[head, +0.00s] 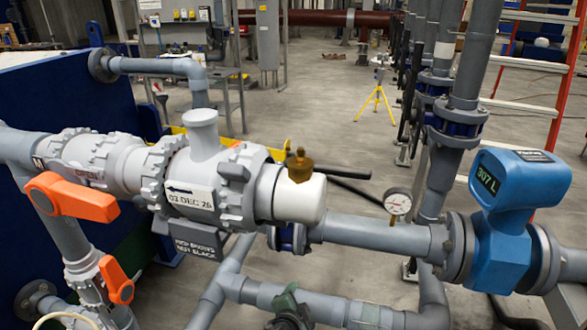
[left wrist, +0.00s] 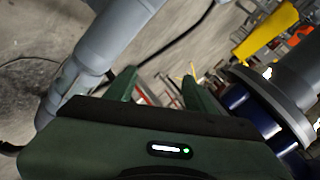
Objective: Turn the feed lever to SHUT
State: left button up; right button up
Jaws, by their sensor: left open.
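A large orange lever (head: 75,198) sits on the grey valve at the left, its handle pointing right and slightly down. Red lettering is partly visible on the valve body behind it. A smaller orange lever (head: 116,279) sits on the vertical pipe below, slanting down to the right. No readable label shows which one is the feed lever. My left gripper (head: 288,312) is low at the bottom centre, well right of both levers, by the lower grey pipe. In the left wrist view its green fingers (left wrist: 158,88) are apart and empty. Neither lever shows there. My right gripper is out of view.
A grey filter body with a date tag (head: 189,196) and white end cap (head: 300,198) stands mid-left. A gauge (head: 397,201) and blue flow meter (head: 507,190) are on the right. The lower pipe (head: 330,307) runs beside my gripper. Open floor lies behind.

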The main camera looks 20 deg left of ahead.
pick_arm(q)
notch_tip(320, 180, up, 12)
jog(key=w+d+m+t, duration=0.1)
jog(key=w+d+t, duration=0.2)
jog(key=m+t+h+b, duration=0.1)
jog(key=m+t+h, duration=0.3)
jog(key=m+t, duration=0.3)
send_near(356, 178)
jog(key=w+r+g, duration=0.1)
jog(key=w+r, duration=0.1)
jog(key=shift+m+y, duration=0.3)
jog(key=shift+m, duration=0.1)
jog(key=x, duration=0.2)
jog(key=b+x, duration=0.1)
jog(key=x, duration=0.5)
jog(key=shift+w+d+f+b, duration=0.2)
jog(key=shift+w+d+b, duration=0.05)
jog(key=shift+b, duration=0.05)
jog(key=shift+w+r, duration=0.15)
jog(key=shift+w, duration=0.25)
